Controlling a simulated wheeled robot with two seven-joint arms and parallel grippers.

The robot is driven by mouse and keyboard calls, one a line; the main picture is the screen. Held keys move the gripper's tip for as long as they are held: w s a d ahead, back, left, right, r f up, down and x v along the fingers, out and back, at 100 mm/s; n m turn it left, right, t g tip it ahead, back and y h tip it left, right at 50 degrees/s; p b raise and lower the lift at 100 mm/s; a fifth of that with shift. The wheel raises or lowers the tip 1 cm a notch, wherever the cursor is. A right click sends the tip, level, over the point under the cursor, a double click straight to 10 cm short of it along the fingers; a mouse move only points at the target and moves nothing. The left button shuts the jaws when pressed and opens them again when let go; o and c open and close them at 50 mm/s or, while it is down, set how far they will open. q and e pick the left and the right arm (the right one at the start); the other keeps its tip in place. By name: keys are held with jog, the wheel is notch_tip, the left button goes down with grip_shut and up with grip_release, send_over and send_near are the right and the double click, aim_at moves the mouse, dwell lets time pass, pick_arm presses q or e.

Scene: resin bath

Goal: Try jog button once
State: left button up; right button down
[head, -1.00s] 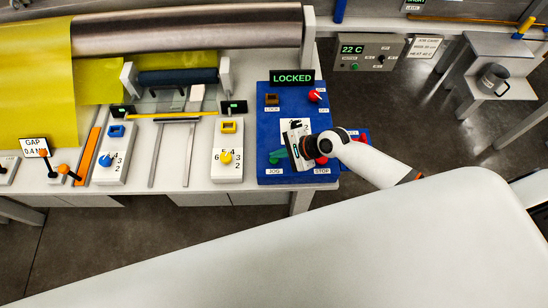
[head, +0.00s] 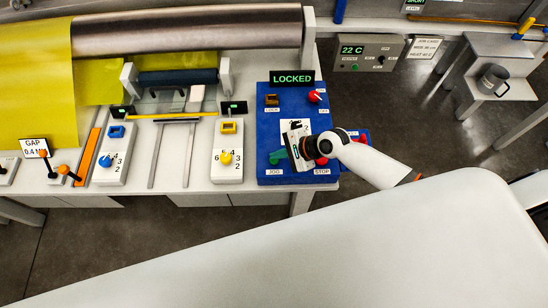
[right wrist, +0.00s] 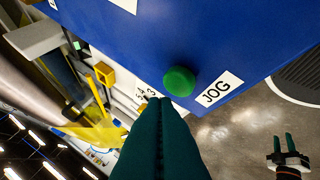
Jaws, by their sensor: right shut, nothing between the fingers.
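The green round jog button (right wrist: 179,81) sits on the blue panel beside a white JOG label (right wrist: 218,90) in the right wrist view. In the head view the JOG label (head: 274,171) is at the panel's lower left. My right gripper (right wrist: 158,100) is shut and empty. Its dark green fingertips appear just below the button in the right wrist view; I cannot tell whether they touch it. In the head view my right gripper (head: 279,154) is over the panel's lower left. My left gripper (right wrist: 284,138) shows open and empty in the right wrist view.
The blue panel (head: 264,130) also carries a red knob (head: 315,97) and a STOP label (head: 322,171). A sign (head: 292,78) above it reads LOCKED. To the left stand a white box with a yellow knob (head: 225,157) and rollers with yellow film (head: 38,90).

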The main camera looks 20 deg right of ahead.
jog(key=shift+f, duration=0.15)
dwell(0.6)
jog(key=shift+f, duration=0.3)
jog(key=shift+f+b, duration=0.35)
jog(key=shift+f, duration=0.2)
dwell(0.8)
jog(key=shift+r, duration=0.1)
jog(key=shift+r+p, duration=0.85)
jog(key=shift+p, duration=0.3)
notch_tip(320, 180, up, 5)
jog(key=p, duration=0.5)
